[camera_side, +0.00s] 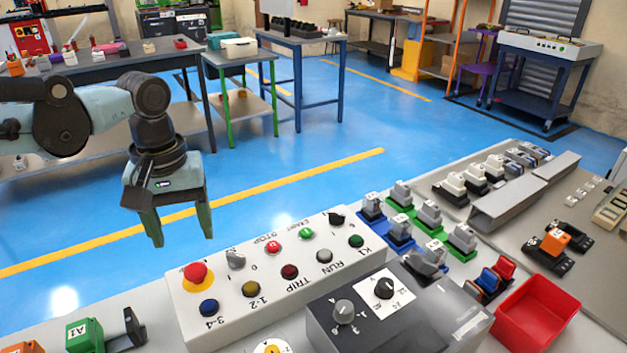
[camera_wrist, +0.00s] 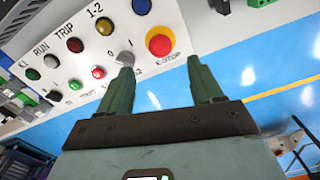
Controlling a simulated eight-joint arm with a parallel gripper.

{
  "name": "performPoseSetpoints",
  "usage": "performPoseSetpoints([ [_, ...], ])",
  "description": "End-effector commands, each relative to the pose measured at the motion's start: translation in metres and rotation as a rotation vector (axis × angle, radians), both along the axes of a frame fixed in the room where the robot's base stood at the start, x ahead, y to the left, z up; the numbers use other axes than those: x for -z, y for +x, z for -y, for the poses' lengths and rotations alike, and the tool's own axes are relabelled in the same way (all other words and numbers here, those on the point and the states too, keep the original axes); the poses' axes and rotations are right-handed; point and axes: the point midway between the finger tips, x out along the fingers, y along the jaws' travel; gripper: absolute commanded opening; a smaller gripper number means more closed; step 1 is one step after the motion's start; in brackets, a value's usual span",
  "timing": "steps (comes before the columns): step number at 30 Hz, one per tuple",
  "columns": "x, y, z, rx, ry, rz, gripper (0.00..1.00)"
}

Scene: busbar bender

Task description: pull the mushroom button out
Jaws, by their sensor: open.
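The mushroom button (camera_side: 196,272) is a red domed cap on a yellow ring at the left end of the white control box (camera_side: 262,298) in the side view. In the wrist view the red cap (camera_wrist: 160,44) shows beyond the fingertips, roughly centred between them. My gripper (camera_side: 182,239) is open and empty, fingers pointing down, and appears above and behind the button in the side view. The fingers (camera_wrist: 160,66) are apart in the wrist view and do not appear to touch the cap. The exact gap to the button cannot be told.
A grey selector knob (camera_side: 236,259) and a blue button (camera_side: 209,307) sit close to the mushroom button. Several other coloured buttons line the box. A dark box with knobs (camera_side: 352,309) stands in front, and a red bin (camera_side: 536,312) lies to the right.

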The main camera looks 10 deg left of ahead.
Motion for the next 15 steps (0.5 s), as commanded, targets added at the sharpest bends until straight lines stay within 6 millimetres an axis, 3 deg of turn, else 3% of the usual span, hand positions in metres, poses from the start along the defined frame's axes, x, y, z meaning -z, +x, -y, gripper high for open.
performPoseSetpoints([
  [9,0.051,0.000,0.000,0.000,0.000,0.001,0.66],
  [15,0.070,0.000,0.000,0.000,0.000,0.001,0.66],
])
